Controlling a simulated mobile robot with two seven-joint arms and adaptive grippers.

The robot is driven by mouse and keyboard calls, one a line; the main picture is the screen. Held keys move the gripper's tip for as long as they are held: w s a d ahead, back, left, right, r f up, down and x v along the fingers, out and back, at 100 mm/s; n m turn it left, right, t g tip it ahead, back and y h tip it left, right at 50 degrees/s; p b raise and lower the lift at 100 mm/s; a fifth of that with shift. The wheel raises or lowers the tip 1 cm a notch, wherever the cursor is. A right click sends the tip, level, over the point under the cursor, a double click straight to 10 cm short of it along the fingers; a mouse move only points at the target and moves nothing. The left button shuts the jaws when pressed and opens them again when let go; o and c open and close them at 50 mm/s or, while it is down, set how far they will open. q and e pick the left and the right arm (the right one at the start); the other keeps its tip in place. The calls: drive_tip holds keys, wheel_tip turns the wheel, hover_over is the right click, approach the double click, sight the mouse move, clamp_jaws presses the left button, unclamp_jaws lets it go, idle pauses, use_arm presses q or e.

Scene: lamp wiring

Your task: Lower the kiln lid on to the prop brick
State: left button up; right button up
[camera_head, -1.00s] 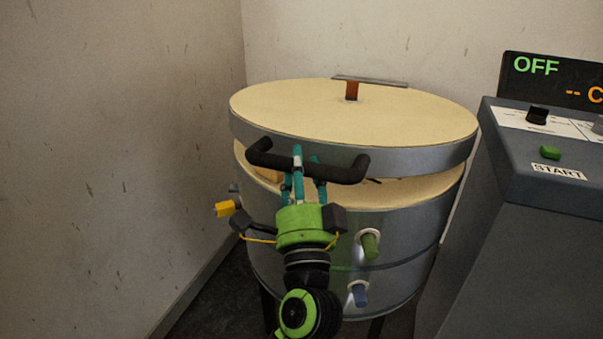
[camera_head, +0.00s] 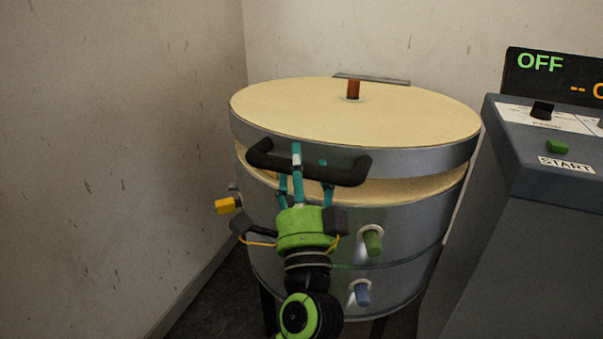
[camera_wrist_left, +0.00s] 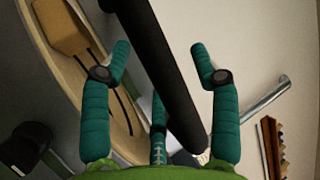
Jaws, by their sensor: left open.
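The kiln lid (camera_head: 350,112) is a round cream disc with a grey metal band. It sits low over the kiln body (camera_head: 410,225), with a narrow gap showing at the front. A black bar handle (camera_head: 345,172) juts from the lid's front; it crosses the left wrist view (camera_wrist_left: 160,65). My left gripper (camera_head: 308,172) is open, its teal fingers at the handle, on both sides of the bar in the wrist view (camera_wrist_left: 165,65). A tan block, apparently the prop brick (camera_wrist_left: 62,28), lies on the pale kiln rim. Whether the lid touches it is hidden. My right gripper is not in view.
A control box (camera_head: 550,150) with an OFF display and a green START button stands close on the right. A wall is close on the left. A red-brown peg (camera_head: 353,89) stands on the lid.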

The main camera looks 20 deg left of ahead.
use_arm(q)
drive_tip(key=v, duration=1.2)
